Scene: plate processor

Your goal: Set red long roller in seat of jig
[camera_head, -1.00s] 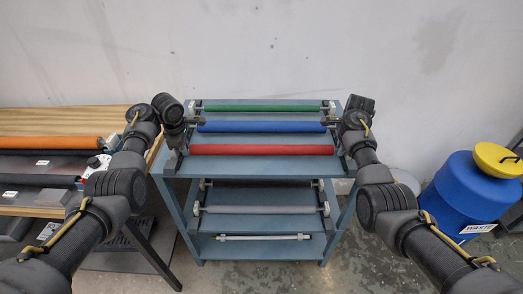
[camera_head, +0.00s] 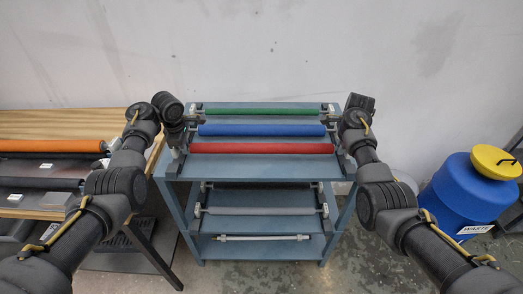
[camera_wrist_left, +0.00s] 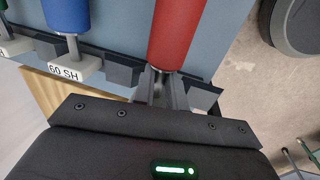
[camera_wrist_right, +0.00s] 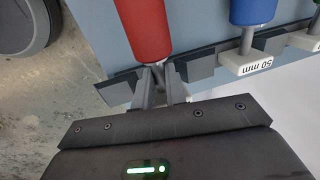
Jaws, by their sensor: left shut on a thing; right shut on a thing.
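The red long roller (camera_head: 262,148) lies level across the front of the blue-grey rack's top shelf (camera_head: 262,171). My left gripper (camera_wrist_left: 160,88) is shut on its left end shaft, as the left wrist view shows. My right gripper (camera_wrist_right: 158,78) is shut on its right end shaft in the right wrist view. Dark end brackets of the rack (camera_wrist_left: 122,74) lie beside the fingers. I cannot tell how far the roller is off them. I cannot pick out the jig for certain in these views.
A blue roller (camera_head: 262,130) and a green roller (camera_head: 262,112) lie behind the red one. A grey roller (camera_head: 262,210) is on the lower shelf. A wooden bench (camera_head: 75,120) with an orange roller (camera_head: 50,146) is at left, a blue waste drum (camera_head: 455,195) at right.

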